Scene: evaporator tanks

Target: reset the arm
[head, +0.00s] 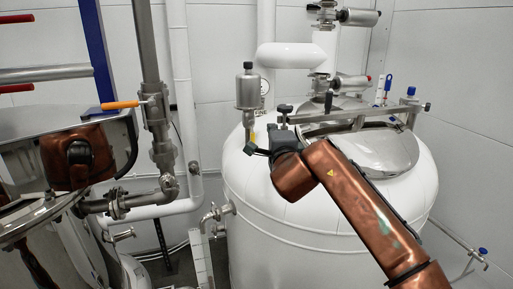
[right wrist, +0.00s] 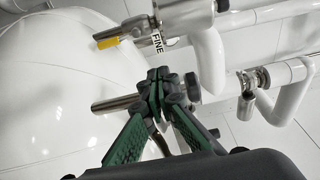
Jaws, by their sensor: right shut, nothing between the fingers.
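My right arm reaches up from the lower right in the head view, in front of the white tank (head: 320,235). My right gripper (head: 254,149) is at the tank's upper front, partly hidden by its own wrist. In the right wrist view the green fingers of this gripper (right wrist: 158,78) meet at their tips, shut and empty. A metal pipe stub (right wrist: 118,104) shows behind the fingers there; I cannot tell whether they touch it. My left gripper is not in view.
An orange-handled valve (head: 122,105) and steel pipes fill the left. A small valve (head: 215,213) sits lower left.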

